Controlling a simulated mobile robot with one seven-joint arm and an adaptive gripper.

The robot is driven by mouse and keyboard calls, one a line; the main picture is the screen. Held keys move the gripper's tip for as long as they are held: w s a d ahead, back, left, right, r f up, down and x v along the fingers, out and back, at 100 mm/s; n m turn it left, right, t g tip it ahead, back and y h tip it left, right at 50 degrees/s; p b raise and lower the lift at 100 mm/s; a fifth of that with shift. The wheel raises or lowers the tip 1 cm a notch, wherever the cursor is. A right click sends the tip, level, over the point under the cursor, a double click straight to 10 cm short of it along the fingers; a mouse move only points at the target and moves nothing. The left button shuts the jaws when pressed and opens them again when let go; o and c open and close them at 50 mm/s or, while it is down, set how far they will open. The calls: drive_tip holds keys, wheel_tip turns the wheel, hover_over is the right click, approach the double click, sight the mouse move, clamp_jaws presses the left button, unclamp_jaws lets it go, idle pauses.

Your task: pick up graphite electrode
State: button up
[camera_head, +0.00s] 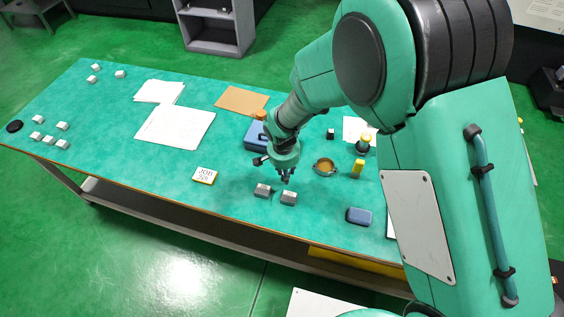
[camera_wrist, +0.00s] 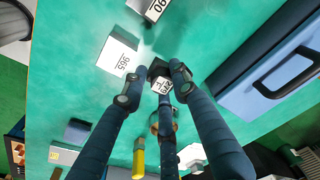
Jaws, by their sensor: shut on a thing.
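My gripper (camera_head: 286,178) is over the middle of the green table, pointing down. In the wrist view, my gripper's fingers (camera_wrist: 159,78) are closed around a small dark block with a white printed label, which I take to be the graphite electrode (camera_wrist: 161,86). The fingers hide part of it, and its label is partly readable. In the head view the held block is too small and covered to make out clearly. I cannot tell whether it touches the table.
Two grey-white labelled blocks (camera_head: 263,190) (camera_head: 289,198) stand close by the gripper. A blue case (camera_wrist: 275,70) with a handle is on the other side. A round brass-coloured dish (camera_head: 324,167), yellow-topped items (camera_head: 357,168) and a blue box (camera_head: 358,216) lie to the right. Papers (camera_head: 175,127) lie left.

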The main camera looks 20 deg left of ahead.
drive_tip(key=s+d, duration=0.1)
drive_tip(key=s, duration=0.1)
drive_tip(key=s+d, duration=0.2)
drive_tip(key=s+d+p, duration=0.1)
drive_tip(key=s, duration=0.2)
drive_tip(key=shift+d+r, duration=0.35)
drive_tip(key=shift+r, duration=0.05)
idle(0.6)
drive_tip(key=w+d+r+m+p, duration=0.2)
drive_tip(key=w+d+r+m, duration=0.15)
drive_tip(key=d, duration=0.55)
drive_tip(key=w+d+r+m+h+p, duration=0.1)
drive_tip(key=w+d+r+m+p, duration=0.3)
drive_tip(key=d, duration=0.5)
drive_tip(key=w+d+r+m+p, duration=0.1)
drive_tip(key=w+d+r+m, duration=0.25)
drive_tip(key=w+d, duration=0.45)
drive_tip(key=s+d+r+m+p, duration=0.2)
drive_tip(key=d+r, duration=0.1)
drive_tip(key=d, duration=0.7)
drive_tip(key=s+d+r+m+g+p, duration=0.1)
drive_tip(key=s+d+r+m+p, duration=0.1)
drive_tip(key=d, duration=0.9)
drive_tip(key=s+d+r+m+p, duration=0.2)
drive_tip(key=d+r+m, duration=0.2)
drive_tip(key=d, duration=0.6)
drive_tip(key=shift+d+r+g, duration=0.15)
drive_tip(key=shift+r+g, duration=0.15)
drive_tip(key=shift+r, duration=0.35)
drive_tip(key=shift+w, duration=0.1)
